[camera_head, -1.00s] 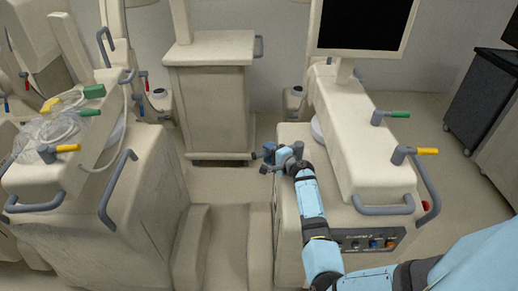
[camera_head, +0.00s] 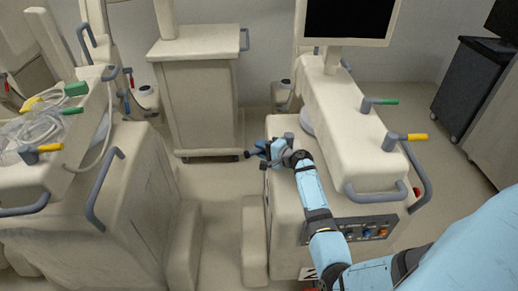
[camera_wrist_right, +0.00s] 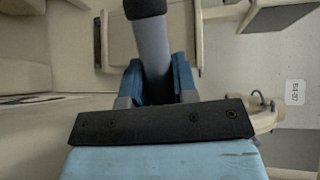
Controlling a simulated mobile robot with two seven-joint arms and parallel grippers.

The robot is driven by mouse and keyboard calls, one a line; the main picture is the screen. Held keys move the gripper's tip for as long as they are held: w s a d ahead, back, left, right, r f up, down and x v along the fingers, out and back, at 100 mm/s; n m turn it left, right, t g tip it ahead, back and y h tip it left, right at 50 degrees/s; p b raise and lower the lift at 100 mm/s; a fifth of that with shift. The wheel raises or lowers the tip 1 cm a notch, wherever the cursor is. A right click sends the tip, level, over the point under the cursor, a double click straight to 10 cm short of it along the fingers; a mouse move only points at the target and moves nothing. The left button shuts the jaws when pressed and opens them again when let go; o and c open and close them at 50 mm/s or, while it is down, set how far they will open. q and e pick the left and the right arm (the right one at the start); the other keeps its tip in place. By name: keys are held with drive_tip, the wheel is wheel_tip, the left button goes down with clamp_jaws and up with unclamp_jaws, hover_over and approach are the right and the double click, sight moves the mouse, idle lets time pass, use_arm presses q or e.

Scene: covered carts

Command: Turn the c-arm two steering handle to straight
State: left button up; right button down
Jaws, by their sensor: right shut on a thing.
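The steering handle is a grey bar with a black end. In the head view its dark tip (camera_head: 247,154) sticks out to the left of my right gripper (camera_head: 266,151), beside the right-hand cart (camera_head: 285,195). In the right wrist view the grey handle (camera_wrist_right: 152,50) runs up between the two blue fingers of my right gripper (camera_wrist_right: 156,82), which is shut on it. The handle's black end shows at the top edge there. The handle's base is hidden behind the gripper. My left gripper is not in view.
The right-hand cart carries a green-tipped lever (camera_head: 380,101), a yellow-tipped lever (camera_head: 405,139) and a screen (camera_head: 348,18). Another cart (camera_head: 110,205) with tubing stands at left. A smaller cabinet (camera_head: 195,95) stands behind. Bare floor lies between the carts.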

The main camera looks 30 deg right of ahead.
drive_tip(key=shift+s+a+n+y, duration=0.1)
drive_tip(key=shift+s+n+y, duration=0.4)
drive_tip(key=shift+y, duration=0.1)
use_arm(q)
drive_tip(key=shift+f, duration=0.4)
use_arm(e)
drive_tip(key=c, duration=0.9)
unclamp_jaws()
